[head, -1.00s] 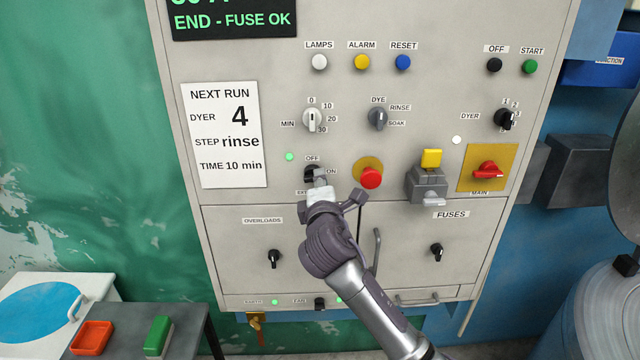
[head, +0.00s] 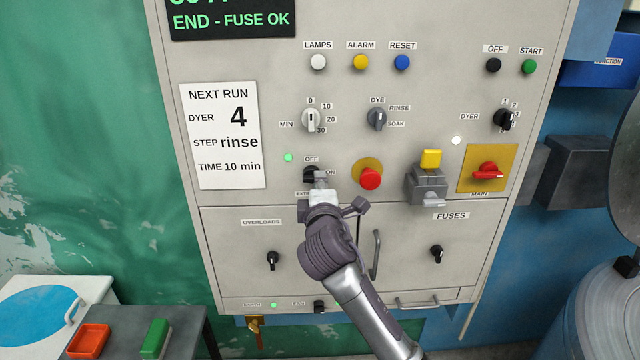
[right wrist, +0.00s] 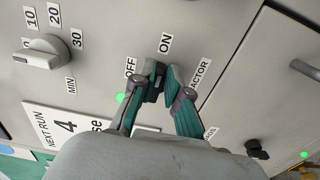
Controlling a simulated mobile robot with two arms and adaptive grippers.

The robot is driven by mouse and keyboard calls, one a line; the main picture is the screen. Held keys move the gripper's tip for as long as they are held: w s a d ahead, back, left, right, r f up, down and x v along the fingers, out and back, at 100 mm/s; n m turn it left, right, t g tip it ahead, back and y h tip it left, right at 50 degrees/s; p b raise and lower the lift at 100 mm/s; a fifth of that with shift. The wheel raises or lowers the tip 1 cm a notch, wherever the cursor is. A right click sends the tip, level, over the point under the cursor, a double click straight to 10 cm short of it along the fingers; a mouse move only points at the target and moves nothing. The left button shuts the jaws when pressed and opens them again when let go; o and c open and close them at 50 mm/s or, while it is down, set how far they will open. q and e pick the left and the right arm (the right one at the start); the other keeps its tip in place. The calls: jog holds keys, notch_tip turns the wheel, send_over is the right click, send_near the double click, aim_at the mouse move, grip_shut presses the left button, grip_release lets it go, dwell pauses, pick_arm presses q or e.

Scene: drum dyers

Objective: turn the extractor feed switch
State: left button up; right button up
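The extractor feed switch (head: 310,174) is a small black knob on the grey panel, with OFF above it and ON to its right. Its label below is partly covered. My right gripper (head: 320,181) is at the switch, coming from below and covering part of it. In the right wrist view, the two fingers of my right gripper (right wrist: 163,76) are close together with the black switch (right wrist: 155,88) between them. They look shut on it. Which way its handle points is hard to tell behind the fingers. My left gripper is not in view.
A red push button (head: 370,179) is close to the right of the gripper. A green lamp (head: 288,157) is lit left of the switch. The grey time dial (head: 311,119) is above. A vertical door handle (head: 376,254) stands out right of my wrist.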

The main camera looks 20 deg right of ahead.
jog(key=o, duration=0.4)
jog(key=shift+c, duration=0.2)
jog(key=v, duration=1.2)
